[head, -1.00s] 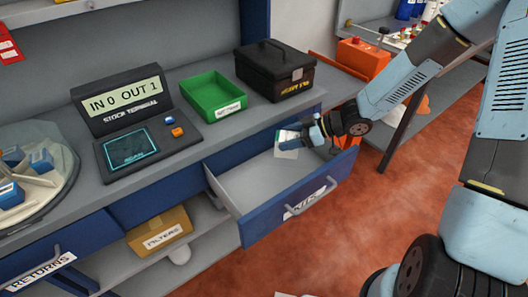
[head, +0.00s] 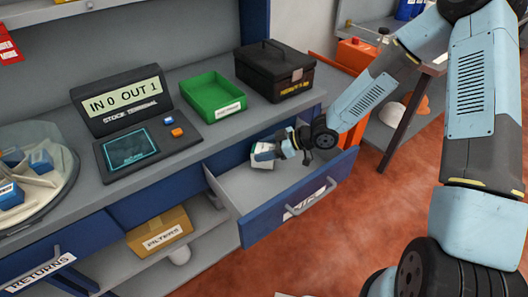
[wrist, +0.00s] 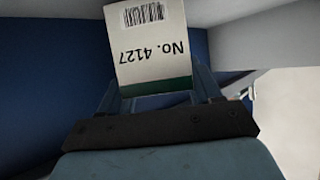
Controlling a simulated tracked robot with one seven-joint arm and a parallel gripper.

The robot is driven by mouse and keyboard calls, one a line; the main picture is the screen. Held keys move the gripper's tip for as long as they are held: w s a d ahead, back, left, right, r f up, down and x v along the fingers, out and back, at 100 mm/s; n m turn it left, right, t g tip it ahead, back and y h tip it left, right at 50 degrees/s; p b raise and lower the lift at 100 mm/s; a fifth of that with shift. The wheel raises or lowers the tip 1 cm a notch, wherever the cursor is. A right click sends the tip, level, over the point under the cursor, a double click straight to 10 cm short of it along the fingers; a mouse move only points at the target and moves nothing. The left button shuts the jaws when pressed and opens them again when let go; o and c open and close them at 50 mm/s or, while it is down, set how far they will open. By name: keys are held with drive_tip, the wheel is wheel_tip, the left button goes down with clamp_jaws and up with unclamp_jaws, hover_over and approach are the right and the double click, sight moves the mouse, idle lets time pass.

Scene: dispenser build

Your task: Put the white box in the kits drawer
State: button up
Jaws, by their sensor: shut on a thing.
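The white box (head: 262,163) is in my gripper (head: 268,153), inside the open kits drawer (head: 245,187), toward its back. In the wrist view the white box (wrist: 155,50) shows a barcode, the label "No. 4127" upside down and a green band. My gripper's fingers (wrist: 160,92) are shut on it. The drawer is pulled out, with a handle and a partly readable label on its blue front. Whether the box touches the drawer floor I cannot tell.
A green tray (head: 213,101) and a black case (head: 275,72) stand on the counter above the drawer. The stock terminal (head: 130,120) reads "IN 0 OUT 1". A filters carton (head: 160,233) sits on the lower shelf. The drawer's front part is clear.

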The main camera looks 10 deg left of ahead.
drive_tip(key=shift+a+f, duration=0.3)
drive_tip(key=shift+f, duration=0.25)
drive_tip(key=o, duration=1.3)
drive_tip(key=shift+f, duration=0.1)
drive_tip(key=shift+v, duration=3.85)
